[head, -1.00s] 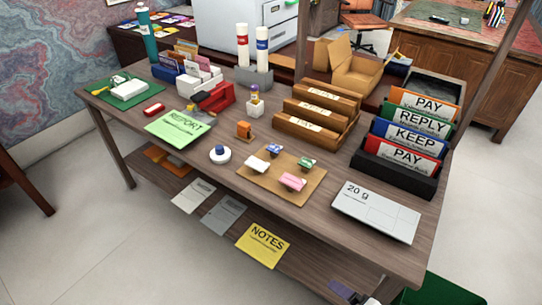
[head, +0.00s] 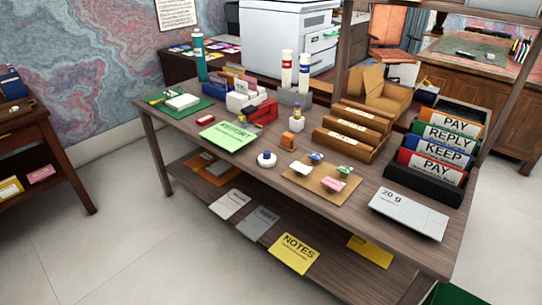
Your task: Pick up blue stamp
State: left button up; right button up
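A small stamp with a blue top (head: 316,156) sits at the back of a tan board (head: 312,184) on the wooden desk. On the same board are a white stamp (head: 301,168), a green one (head: 346,170) and a pink one (head: 333,184). A round white piece with a dark blue centre (head: 266,159) stands on the desk just left of the board. Neither of my grippers is in view.
A grey scale reading 20 g (head: 408,213) lies right of the board. Wooden slotted holders (head: 347,139) and a black file rack (head: 423,186) stand behind. A green report sheet (head: 228,136) lies to the left. The desk's front edge is mostly clear.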

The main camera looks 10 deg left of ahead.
aim_at(314, 156)
jog(key=u, duration=1.25)
jog(key=i, duration=1.2)
jog(key=z, duration=2.55)
